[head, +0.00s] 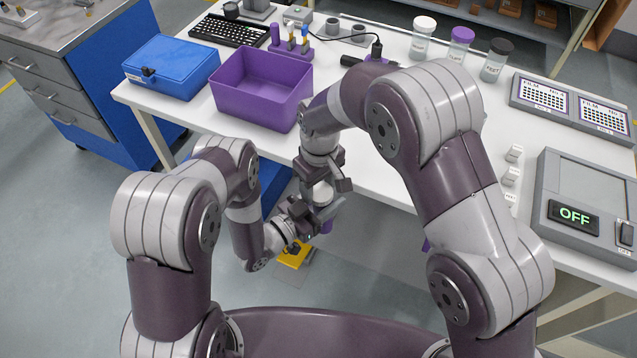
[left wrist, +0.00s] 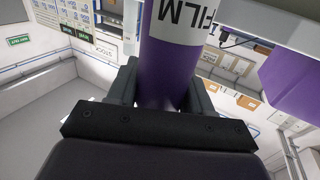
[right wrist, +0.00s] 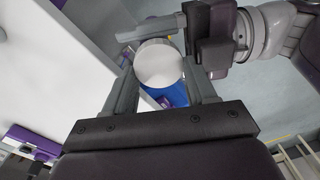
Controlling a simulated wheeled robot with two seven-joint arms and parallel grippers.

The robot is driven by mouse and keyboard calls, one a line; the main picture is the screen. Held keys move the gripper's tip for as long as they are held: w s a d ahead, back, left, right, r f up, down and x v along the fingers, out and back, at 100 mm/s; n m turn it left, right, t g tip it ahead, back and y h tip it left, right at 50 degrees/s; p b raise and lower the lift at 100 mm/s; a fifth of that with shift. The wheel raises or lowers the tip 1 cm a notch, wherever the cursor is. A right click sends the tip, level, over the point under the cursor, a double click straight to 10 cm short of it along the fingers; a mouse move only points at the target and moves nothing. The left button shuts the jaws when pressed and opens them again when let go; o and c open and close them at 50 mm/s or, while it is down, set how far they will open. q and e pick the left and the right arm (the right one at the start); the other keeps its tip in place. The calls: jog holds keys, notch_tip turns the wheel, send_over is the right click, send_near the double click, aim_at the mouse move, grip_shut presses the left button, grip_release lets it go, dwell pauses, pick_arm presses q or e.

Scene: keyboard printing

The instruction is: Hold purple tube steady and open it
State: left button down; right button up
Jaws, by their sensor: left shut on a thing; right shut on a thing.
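The purple tube (left wrist: 165,75) with a white FILM label (left wrist: 190,18) is between the fingers of my left gripper (left wrist: 160,95), which is shut on its body. In the head view a little purple of the tube shows below my left gripper (head: 316,214), in front of the table edge. My right gripper (head: 325,178) is just above the left one, pointing down. In the right wrist view its fingers (right wrist: 163,75) are shut on the sides of a round, pale grey-white end (right wrist: 160,63), apparently the tube's cap. Whether cap and tube are joined is hidden.
The white table (head: 375,170) carries a purple bin (head: 262,108), a blue case (head: 172,65), a keyboard (head: 229,30), several bottles (head: 460,45), film trays (head: 570,100) and a grey device (head: 585,205) reading OFF. Both grippers are in free space before the table edge, close to each other.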

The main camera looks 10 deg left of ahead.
jog(key=shift+r, duration=1.05)
